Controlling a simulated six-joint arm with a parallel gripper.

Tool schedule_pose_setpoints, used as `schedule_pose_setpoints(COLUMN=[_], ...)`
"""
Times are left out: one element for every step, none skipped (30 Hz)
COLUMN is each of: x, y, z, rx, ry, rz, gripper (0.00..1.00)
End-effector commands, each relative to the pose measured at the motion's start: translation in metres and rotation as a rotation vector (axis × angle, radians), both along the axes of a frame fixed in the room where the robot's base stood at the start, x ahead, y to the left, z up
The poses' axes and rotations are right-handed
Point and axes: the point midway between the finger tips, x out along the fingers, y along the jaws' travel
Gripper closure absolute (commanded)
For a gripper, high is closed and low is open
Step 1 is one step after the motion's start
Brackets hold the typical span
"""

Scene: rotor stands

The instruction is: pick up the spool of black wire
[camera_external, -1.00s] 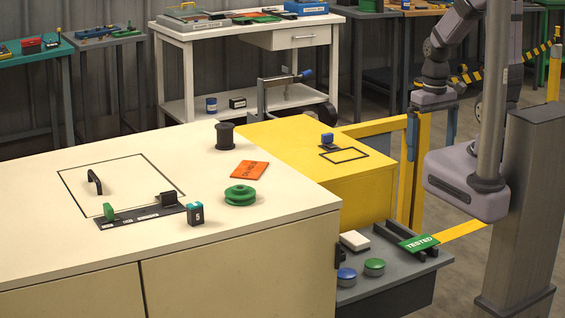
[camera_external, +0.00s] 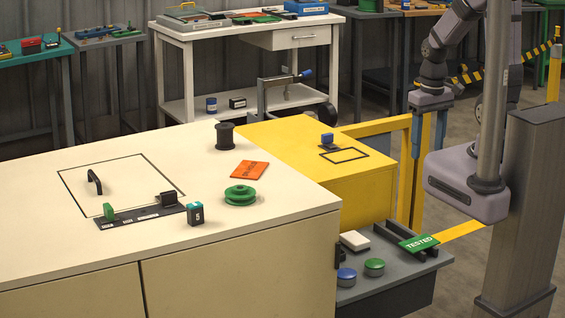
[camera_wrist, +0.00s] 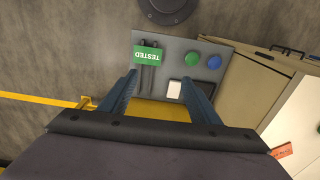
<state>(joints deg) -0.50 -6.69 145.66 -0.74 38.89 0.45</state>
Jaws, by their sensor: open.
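The spool of black wire (camera_external: 224,136) stands upright on the cream bench top (camera_external: 150,240), near its back edge and left of the yellow block in the external view. The wrist view does not show the spool. My gripper (camera_external: 427,152) is open and empty, with its blue fingers pointing down, beside the yellow rail and well to the right of the spool. In the wrist view my gripper (camera_wrist: 162,92) has its fingers apart, with the grey side shelf below.
The yellow block (camera_external: 350,185) and yellow rail (camera_external: 375,127) stand between my gripper and the bench. A grey shelf (camera_external: 375,288) holds buttons and a green TESTED sign.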

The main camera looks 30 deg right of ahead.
Motion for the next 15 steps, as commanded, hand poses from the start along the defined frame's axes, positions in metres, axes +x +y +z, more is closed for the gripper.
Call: schedule_pose_setpoints(x=[0.012, 0.022, 0.037, 0.051, 0.067, 0.089, 0.108, 0.126, 0.153, 0.172, 0.192, 0.216, 0.234, 0.25, 0.27], y=[0.001, 0.002, 0.003, 0.005, 0.007, 0.012, 0.016, 0.022, 0.032, 0.04, 0.05, 0.065, 0.077, 0.09, 0.108], z=[-0.007, -0.01, -0.014, -0.017, -0.021, -0.025, -0.029, -0.032, -0.035, -0.037, -0.039, -0.041, -0.041, -0.041, -0.041], rx=[-0.005, -0.009, -0.014, -0.018, -0.021, -0.024, -0.025, -0.023, -0.019, -0.012, -0.004, 0.012, 0.027, 0.044, 0.07], ry=[-0.028, -0.051, -0.09, -0.124, -0.163, -0.221, -0.268, -0.317, -0.388, -0.443, -0.499, -0.572, -0.628, -0.682, -0.754], rz=[0.011, 0.02, 0.033, 0.044, 0.057, 0.078, 0.096, 0.115, 0.141, 0.164, 0.186, 0.217, 0.24, 0.264, 0.297], gripper=[0.43, 0.43, 0.43, 0.43, 0.43, 0.43, 0.43, 0.43, 0.43, 0.43, 0.43, 0.43, 0.43, 0.43, 0.43])
